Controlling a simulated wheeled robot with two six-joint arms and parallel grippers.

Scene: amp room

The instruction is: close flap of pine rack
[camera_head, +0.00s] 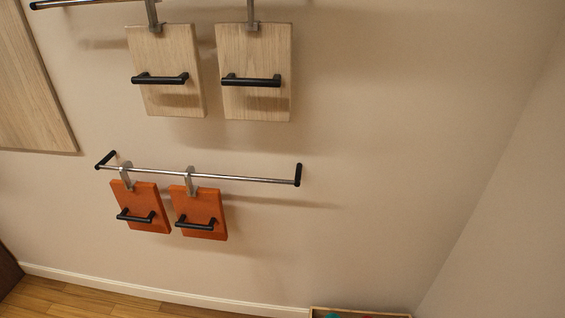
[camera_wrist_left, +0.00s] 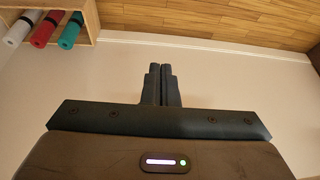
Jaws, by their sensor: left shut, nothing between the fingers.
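A light wooden rack (camera_wrist_left: 91,20) shows at the top left of the left wrist view, cut off by the frame. It holds a white roll (camera_wrist_left: 19,29), a red roll (camera_wrist_left: 46,28) and a teal roll (camera_wrist_left: 71,31). At the bottom edge of the head view, the rim of a wooden box (camera_head: 355,311) with something teal in it just shows; it may be the same rack. I cannot make out a flap. My left gripper (camera_wrist_left: 160,72) is shut and empty, apart from the rack. My right gripper is not in view.
On the wall, two pale wooden boards (camera_head: 165,56) with black handles hang above. Two orange boards (camera_head: 140,198) hang from a metal rail (camera_head: 245,179) below. A wood panel (camera_head: 30,90) is at left.

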